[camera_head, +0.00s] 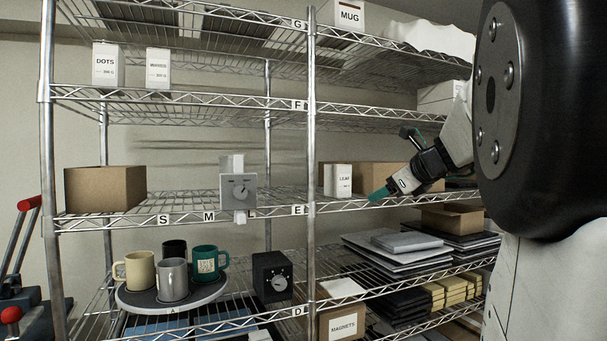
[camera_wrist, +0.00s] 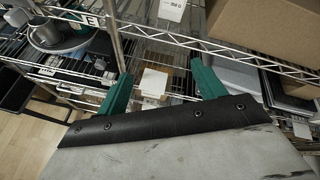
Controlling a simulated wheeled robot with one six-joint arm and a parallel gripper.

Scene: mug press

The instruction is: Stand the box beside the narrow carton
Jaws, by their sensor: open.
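A narrow white carton (camera_head: 338,180) with small dark print stands upright on the shelf marked E, right of the middle post. The lower part of a white printed carton also shows in the wrist view (camera_wrist: 171,9). Brown cardboard boxes sit on the same shelf: one at the left (camera_head: 105,189) and one behind the carton and my gripper (camera_head: 400,172), partly hidden. A brown box fills the upper right of the wrist view (camera_wrist: 265,30). My gripper (camera_head: 379,193) is open and empty at the shelf's front edge, right of the white carton and apart from it.
Two white cartons (camera_head: 106,65) (camera_head: 158,69) stand on the shelf above, and a MUG box (camera_head: 350,16) higher up. Mugs sit on a round tray (camera_head: 133,299) below. The shelf's front rail (camera_head: 410,197) borders my gripper.

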